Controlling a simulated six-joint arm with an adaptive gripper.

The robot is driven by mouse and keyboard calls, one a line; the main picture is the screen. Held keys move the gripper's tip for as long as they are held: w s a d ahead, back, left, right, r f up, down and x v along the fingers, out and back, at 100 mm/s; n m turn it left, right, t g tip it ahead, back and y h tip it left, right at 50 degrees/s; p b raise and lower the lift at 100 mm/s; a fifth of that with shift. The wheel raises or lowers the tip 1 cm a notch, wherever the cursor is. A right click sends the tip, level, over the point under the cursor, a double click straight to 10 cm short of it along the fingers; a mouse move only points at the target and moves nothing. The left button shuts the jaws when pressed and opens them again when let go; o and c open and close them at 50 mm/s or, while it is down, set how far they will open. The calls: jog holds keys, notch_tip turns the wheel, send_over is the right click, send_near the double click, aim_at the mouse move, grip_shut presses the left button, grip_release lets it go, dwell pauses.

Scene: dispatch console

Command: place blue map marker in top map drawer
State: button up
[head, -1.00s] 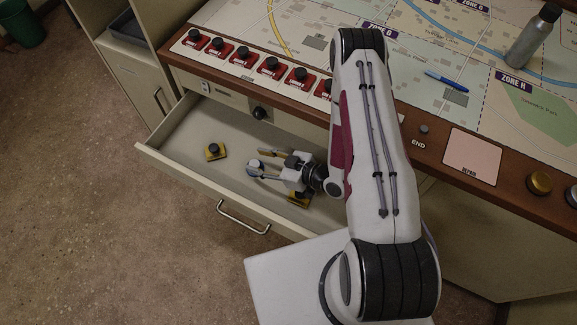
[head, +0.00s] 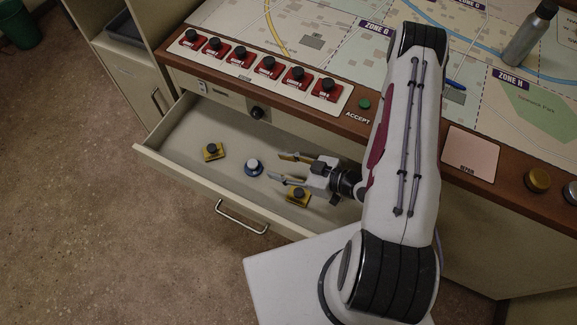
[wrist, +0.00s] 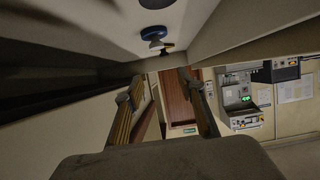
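The blue map marker (head: 253,167), round with a white top, stands on the floor of the open top drawer (head: 180,144). It also shows in the wrist view (wrist: 154,32), near the top. My gripper (head: 281,168) is inside the drawer, to the right of the blue marker and apart from it. Its fingers are spread with nothing between them, and in the wrist view the gripper (wrist: 160,92) also shows open and empty.
Two yellow markers are in the drawer: one (head: 213,152) left of the blue marker, one (head: 298,197) close below my gripper. A steel bottle (head: 530,36) stands on the map. The drawer's left end is clear.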

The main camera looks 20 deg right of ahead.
jog(key=shift+v, duration=1.1)
dwell(0.3)
jog(key=w+r+n+g+h, duration=0.25)
jog(key=r+g+h, duration=0.25)
jog(key=r+h, duration=0.75)
jog(key=s+d+r+m+y, duration=0.1)
jog(key=d+r+m, duration=0.1)
jog(key=r, duration=0.6)
jog(key=s+d+r+m, duration=0.2)
jog(key=d+r+m, duration=0.1)
jog(key=r, duration=0.5)
jog(key=s+a+r+m+t+y, duration=0.1)
jog(key=s+r+m, duration=0.5)
jog(key=s+r, duration=0.6)
jog(key=shift+s+a+y, duration=0.45)
jog(key=shift+s+a, duration=0.3)
jog(key=shift+s, duration=0.4)
